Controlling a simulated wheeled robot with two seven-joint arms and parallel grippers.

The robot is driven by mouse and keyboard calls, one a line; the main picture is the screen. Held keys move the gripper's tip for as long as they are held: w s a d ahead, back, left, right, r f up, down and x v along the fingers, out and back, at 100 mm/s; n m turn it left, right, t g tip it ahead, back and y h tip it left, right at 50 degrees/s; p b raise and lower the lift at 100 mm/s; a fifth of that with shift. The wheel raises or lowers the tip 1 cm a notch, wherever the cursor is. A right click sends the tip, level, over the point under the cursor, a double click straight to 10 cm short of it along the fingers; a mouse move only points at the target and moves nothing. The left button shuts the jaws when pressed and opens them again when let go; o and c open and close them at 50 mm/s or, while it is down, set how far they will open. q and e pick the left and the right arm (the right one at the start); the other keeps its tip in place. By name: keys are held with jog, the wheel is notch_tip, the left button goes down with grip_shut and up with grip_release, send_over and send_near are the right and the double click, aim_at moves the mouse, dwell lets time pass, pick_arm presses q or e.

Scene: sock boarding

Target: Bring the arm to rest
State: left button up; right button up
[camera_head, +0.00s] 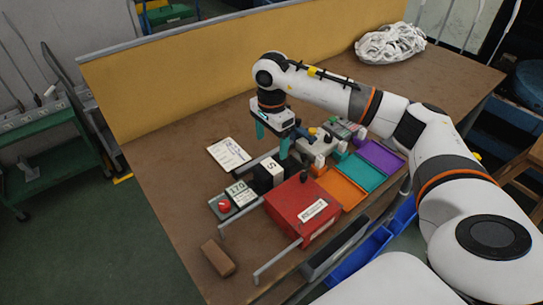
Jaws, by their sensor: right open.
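My right arm reaches in from the right side of the head view and bends down over the brown table (165,180). My right gripper (272,139) points down with its teal fingers apart and nothing visible between them. It hangs above the table, close to a black-and-white block marked S (269,174) and left of a grey-white device (318,145). The exact gap between the fingertips and the block cannot be told. My left gripper does not show.
A red box (301,209) with metal rails stands in front. Orange (341,189), teal (361,171) and purple (381,157) trays lie right. A white card (228,154), red button (224,205) and brown block (218,257) lie left. A yellow panel (200,80) edges the back.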

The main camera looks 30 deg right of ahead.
jog(key=shift+r, duration=0.9)
